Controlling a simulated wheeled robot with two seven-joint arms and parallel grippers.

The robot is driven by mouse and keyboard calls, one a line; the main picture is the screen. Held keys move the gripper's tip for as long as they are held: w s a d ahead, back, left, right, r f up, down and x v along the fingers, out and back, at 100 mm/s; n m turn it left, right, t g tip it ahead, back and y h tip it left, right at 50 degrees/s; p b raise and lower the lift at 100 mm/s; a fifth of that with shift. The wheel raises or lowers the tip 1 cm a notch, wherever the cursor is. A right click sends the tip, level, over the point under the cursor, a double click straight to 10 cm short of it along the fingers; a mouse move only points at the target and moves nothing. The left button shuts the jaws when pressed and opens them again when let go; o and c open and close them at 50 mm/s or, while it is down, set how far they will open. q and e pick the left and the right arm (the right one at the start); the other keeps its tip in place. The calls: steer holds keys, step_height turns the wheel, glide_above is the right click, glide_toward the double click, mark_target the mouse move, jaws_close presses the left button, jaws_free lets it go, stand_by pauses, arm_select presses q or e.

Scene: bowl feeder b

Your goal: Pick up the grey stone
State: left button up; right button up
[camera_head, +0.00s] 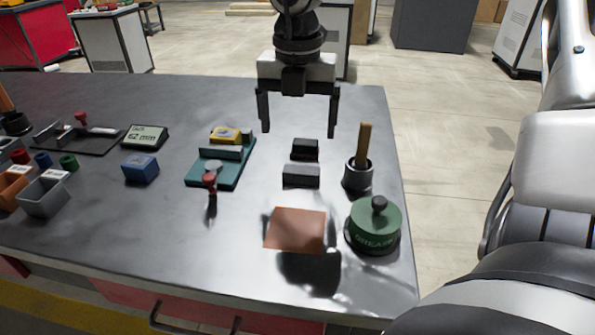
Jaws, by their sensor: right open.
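A grey stone (301,176), a small dark grey block, lies flat on the table (110,222) right of the middle. A second dark block (305,149) with a reddish side lies just behind it. My right gripper (299,131) hangs above and behind both blocks, fingers pointing down. Its two fingers are wide apart with nothing between them. It touches neither block. My left gripper is not in view.
A cup with a wooden handle (358,175) and a green grease tin (375,222) stand right of the stone. A copper-brown plate (295,229) lies in front. A teal fixture (222,165) stands left. Bins (43,196) and a gauge (146,137) are farther left.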

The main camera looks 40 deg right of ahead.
glide_above(302, 169)
steer(key=a, duration=0.1)
step_height(302, 169, down, 4)
steer(key=shift+f, duration=0.25)
steer(key=f, duration=0.2)
steer(key=d+f, duration=0.1)
steer(key=f, duration=0.1)
steer(key=shift+f, duration=0.65)
steer(key=c, duration=1.1)
